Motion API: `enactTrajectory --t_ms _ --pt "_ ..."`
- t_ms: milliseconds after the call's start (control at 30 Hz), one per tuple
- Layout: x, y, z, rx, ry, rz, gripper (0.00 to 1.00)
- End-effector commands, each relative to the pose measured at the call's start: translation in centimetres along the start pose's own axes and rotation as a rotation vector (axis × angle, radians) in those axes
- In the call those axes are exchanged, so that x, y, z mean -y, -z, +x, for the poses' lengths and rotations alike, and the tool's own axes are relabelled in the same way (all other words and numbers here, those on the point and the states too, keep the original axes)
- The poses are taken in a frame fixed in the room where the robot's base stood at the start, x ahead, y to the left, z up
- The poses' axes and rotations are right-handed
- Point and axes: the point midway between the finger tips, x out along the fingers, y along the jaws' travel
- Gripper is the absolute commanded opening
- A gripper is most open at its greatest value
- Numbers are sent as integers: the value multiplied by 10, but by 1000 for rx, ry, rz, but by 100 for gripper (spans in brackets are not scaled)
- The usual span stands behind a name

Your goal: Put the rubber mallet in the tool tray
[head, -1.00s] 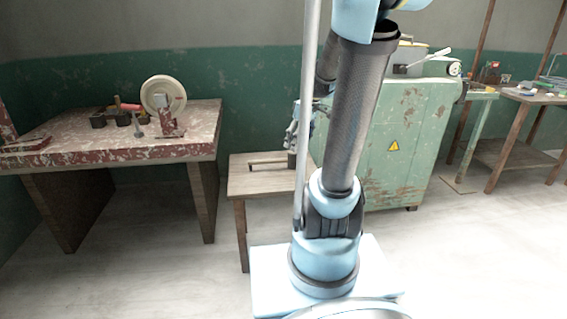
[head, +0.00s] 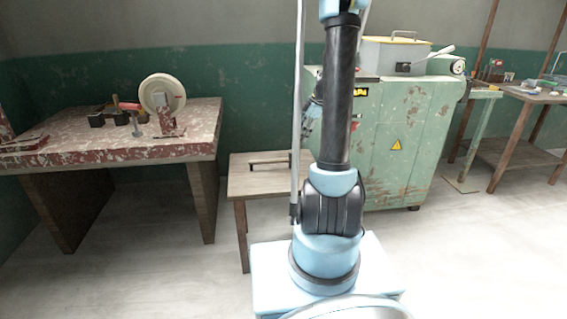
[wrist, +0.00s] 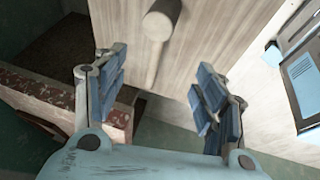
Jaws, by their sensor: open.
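A pale, light-brown mallet shows in the wrist view, with a thick round head (wrist: 163,18) at the top and a handle (wrist: 153,65) pointing down the picture. It is over a light wood surface, and I cannot tell exactly how it rests. My gripper (wrist: 155,100) is open, with its blue-padded fingers spread to either side of the handle's lower end. Nothing is between the pads. In the head view my gripper (head: 313,118) is partly hidden behind my arm. I cannot identify the tool tray with certainty.
A chipped red workbench (head: 180,150) with a wheel (head: 160,95) stands left. A green cabinet (head: 400,140) bears a grey box (head: 385,55).

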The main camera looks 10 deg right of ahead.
Motion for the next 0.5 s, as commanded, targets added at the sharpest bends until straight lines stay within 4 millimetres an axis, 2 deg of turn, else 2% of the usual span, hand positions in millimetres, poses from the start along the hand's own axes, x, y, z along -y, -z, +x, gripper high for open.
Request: enactTrajectory --t_ms 267,500 --pt "-9 -11 16 -9 -3 -40 64" --pt "-9 -13 52 -8 -5 -35 64"
